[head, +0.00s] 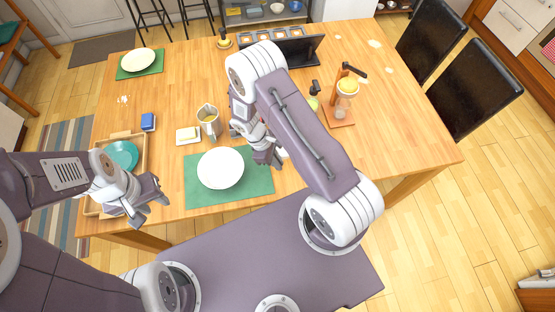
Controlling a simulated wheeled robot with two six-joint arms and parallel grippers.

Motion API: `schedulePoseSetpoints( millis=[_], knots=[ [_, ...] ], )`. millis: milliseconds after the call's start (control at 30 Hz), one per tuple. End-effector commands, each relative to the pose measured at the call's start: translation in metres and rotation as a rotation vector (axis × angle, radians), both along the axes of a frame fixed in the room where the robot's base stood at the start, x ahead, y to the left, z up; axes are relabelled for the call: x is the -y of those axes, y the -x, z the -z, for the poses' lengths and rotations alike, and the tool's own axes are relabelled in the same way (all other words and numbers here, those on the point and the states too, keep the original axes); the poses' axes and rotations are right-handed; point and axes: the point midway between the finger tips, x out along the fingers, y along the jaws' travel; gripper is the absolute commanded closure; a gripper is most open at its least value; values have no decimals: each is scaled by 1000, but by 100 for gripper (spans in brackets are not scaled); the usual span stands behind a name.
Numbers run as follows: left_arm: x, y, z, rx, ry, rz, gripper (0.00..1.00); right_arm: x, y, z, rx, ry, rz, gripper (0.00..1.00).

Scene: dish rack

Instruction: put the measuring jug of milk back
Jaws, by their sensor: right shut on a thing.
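A grey jug (209,122) with pale yellowish contents stands upright on the wooden table, behind the white plate and beside a small square dish. It may be the measuring jug; I cannot read any markings. My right gripper (268,158) is right of the white plate, apart from this jug. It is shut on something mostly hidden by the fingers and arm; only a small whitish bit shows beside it. My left gripper (152,207) is open and empty, near the table's front left, by the wooden tray.
A white plate (221,168) lies on a green mat (262,186). The small dish (188,135), blue block (148,122) and wooden tray (91,208) with a teal plate (122,155) are left. A coffee stand (338,115) and black rack (300,50) stand farther back.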

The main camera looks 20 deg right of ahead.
Motion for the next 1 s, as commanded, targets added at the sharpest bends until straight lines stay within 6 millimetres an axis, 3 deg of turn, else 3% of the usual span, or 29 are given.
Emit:
schedulePoseSetpoints(
  millis=[500, 1000],
  knots=[
    [0, 0, 40, 0, 0, 0, 64, 0, 0, 49, 1, 0, 2, 100],
    [0, 0, 44, 0, 0, 0, 64, 0, 0, 54, 1, 1, 3, 100]
  ],
)
